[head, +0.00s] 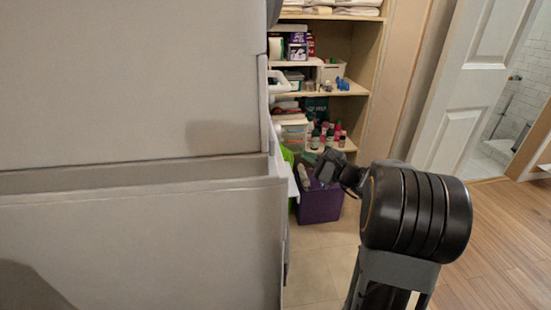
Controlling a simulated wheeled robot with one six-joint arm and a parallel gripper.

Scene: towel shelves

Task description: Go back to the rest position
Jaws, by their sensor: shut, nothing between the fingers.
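My gripper (327,170) shows small and dark in the head view, at the end of my black arm, right of the large pale grey unit. It looks shut, with nothing seen in it. Its fingertips are hard to make out against the dark things behind. It appears in front of a purple bin (320,205) on the floor; whether it touches anything cannot be told.
The pale grey unit (130,80) fills the left; its lower front (140,245) stands out like an open drawer. Wooden shelves (352,88) with bottles and boxes stand behind. A white door (470,90) is at right. Wood floor (500,240) there is clear.

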